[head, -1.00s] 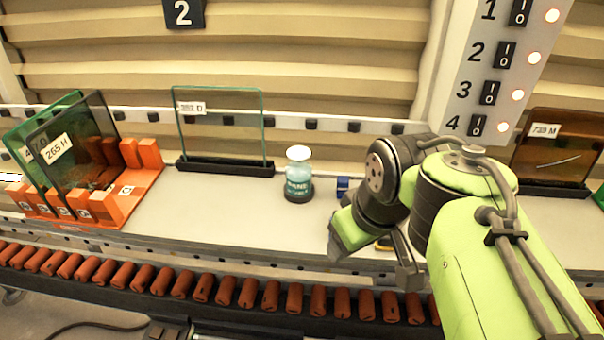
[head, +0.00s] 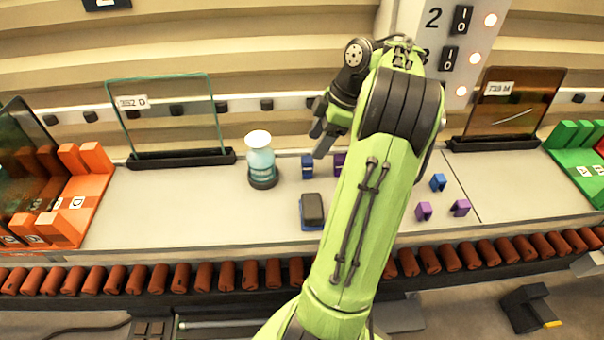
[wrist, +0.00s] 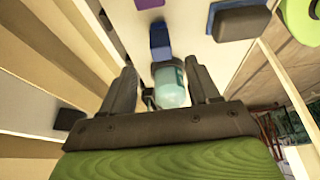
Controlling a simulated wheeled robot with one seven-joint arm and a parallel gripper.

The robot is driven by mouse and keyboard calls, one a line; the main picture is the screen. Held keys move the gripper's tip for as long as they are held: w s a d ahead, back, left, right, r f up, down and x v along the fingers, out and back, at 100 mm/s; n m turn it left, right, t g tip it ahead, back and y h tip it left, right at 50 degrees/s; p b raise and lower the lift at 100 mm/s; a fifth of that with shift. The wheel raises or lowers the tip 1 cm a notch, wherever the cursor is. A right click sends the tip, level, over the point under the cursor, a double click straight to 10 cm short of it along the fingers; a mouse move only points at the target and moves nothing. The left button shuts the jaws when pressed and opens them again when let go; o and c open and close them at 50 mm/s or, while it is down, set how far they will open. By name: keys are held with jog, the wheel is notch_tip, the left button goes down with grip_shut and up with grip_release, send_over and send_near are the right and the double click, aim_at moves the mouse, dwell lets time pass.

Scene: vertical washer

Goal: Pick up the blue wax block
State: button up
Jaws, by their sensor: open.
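Another small blue block (head: 438,182) lies right of my arm, near two purple blocks. The frames do not label which blue one is the wax block. My gripper (head: 319,143) is open and empty, above and behind the left blue block. In the wrist view, that blue block (wrist: 160,40) shows beyond the open fingers (wrist: 160,68), roughly centred between them and apart from them. The bottle (wrist: 171,85) appears between the fingers.
A dark block with a blue base (head: 311,211) lies in front of the left blue block. A purple block (head: 340,160) is close on its right. A glass pane (head: 165,115) stands at left, an amber pane (head: 512,103) at right. Rollers (head: 220,277) line the front.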

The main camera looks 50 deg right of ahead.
aim_at(308, 159)
jog(key=b+x, duration=0.2)
jog(key=x, duration=0.7)
jog(key=shift+b, duration=0.3)
jog(key=shift+s+r, duration=0.1)
jog(key=shift+s, duration=0.05)
jog(key=shift+c, duration=1.3)
jog(key=c, duration=0.8)
jog(key=shift+r, duration=0.1)
